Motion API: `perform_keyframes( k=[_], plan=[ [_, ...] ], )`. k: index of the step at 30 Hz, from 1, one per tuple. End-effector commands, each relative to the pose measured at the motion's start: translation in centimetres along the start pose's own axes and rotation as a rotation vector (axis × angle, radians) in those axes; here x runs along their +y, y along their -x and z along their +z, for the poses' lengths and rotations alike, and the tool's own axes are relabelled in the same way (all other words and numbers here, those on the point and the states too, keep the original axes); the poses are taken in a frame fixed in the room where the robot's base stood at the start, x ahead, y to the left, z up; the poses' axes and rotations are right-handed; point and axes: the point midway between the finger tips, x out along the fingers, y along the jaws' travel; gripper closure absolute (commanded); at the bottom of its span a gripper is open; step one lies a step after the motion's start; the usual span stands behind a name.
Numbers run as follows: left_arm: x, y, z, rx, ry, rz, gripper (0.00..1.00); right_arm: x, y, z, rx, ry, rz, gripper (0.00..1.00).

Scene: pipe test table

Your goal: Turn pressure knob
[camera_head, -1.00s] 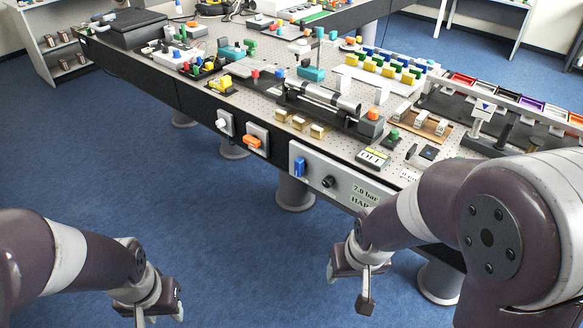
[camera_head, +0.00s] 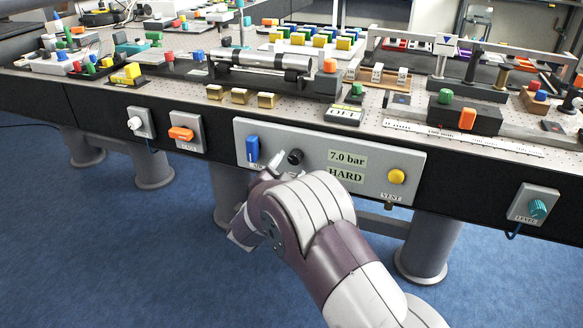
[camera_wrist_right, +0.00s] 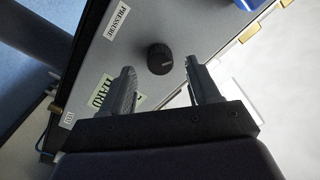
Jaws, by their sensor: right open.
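The pressure knob is a small round black knob (camera_head: 295,156) on the light grey panel (camera_head: 410,163) along the table's front edge. In the right wrist view the black knob (camera_wrist_right: 159,59) lies just beyond and between the two fingertips, beside a "PRESSURE" label. My right gripper (camera_wrist_right: 158,76) is open, with its fingers apart and apparently not touching the knob. My left gripper is out of view.
A blue lever (camera_head: 252,148) sits left of the knob. A "7.0 bar HARD" sign (camera_head: 347,166) and a yellow VENT button (camera_head: 396,176) are to its right. An orange-handled switch (camera_head: 181,133) is farther left. Blue floor in front is open.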

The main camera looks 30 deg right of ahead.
Motion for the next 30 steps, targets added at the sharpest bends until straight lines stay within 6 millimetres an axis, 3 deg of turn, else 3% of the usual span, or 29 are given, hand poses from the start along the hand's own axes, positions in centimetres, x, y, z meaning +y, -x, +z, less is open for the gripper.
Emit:
perform_keyframes(
  k=[6, 14, 15, 20, 30],
  plan=[
    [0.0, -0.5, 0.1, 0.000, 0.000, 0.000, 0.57, 0.0, -2.8, 0.1, 0.000, 0.001, -0.001, 0.39],
    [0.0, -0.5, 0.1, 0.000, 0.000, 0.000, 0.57, -0.1, -3.1, 0.0, -0.001, 0.001, -0.002, 0.39],
    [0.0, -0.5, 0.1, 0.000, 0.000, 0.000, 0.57, -0.1, -3.1, 0.0, -0.001, 0.001, -0.002, 0.42],
    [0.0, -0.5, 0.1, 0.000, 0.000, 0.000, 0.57, -0.1, -3.1, 0.0, -0.002, 0.001, -0.002, 0.94],
    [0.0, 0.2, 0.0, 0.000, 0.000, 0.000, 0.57, -0.2, -3.1, -0.1, -0.003, 0.041, -0.001, 0.95]
  ],
)
